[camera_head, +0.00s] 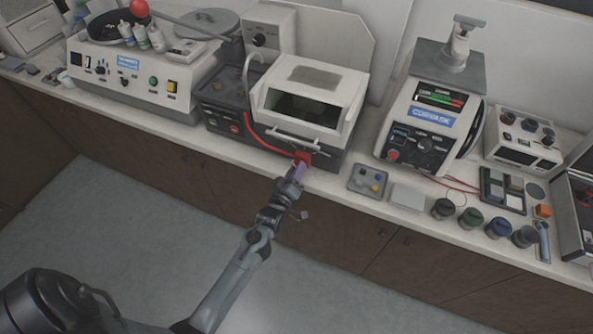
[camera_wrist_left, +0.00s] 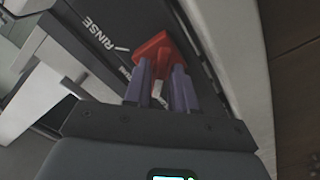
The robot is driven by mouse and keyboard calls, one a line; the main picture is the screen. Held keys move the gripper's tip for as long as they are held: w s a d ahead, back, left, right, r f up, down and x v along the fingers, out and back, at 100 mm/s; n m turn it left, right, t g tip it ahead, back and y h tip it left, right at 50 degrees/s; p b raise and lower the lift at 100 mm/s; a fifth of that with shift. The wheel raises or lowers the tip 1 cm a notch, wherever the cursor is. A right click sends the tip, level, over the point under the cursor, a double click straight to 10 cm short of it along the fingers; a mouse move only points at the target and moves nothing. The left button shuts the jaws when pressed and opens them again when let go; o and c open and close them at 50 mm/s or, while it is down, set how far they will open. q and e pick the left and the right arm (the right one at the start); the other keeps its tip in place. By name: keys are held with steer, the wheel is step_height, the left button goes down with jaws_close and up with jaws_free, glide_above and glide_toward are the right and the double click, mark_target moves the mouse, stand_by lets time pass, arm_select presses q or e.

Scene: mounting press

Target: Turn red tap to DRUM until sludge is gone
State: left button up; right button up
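The red tap (camera_head: 304,156) sits low on the front of the white-and-dark machine (camera_head: 312,95), near the bench's front edge. In the left wrist view the tap (camera_wrist_left: 157,47) lies at the fingertips, beside a dark panel marked RINSE (camera_wrist_left: 100,35). A second label lower on the panel is partly hidden. My left gripper (camera_head: 297,171) reaches the tap from the front. Its two purple fingers (camera_wrist_left: 162,78) stand apart with red between their tips; whether they press on the tap cannot be told. The machine's window is dark and no sludge can be made out. My right gripper is out of view.
A red hose (camera_head: 258,137) runs along the machine front to the tap. A silver bar handle (camera_head: 297,140) is just above it. The floor in front is clear.

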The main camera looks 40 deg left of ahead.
arm_select(q)
jaws_close()
steer(key=shift+r+m+p, duration=0.1)
steer(key=shift+m+p, duration=0.55)
steer(key=shift+m, duration=0.25)
steer(key=shift+m+p, duration=0.65)
steer(key=shift+m, duration=0.55)
steer(key=shift+m+p, duration=0.85)
steer(key=shift+m, duration=1.35)
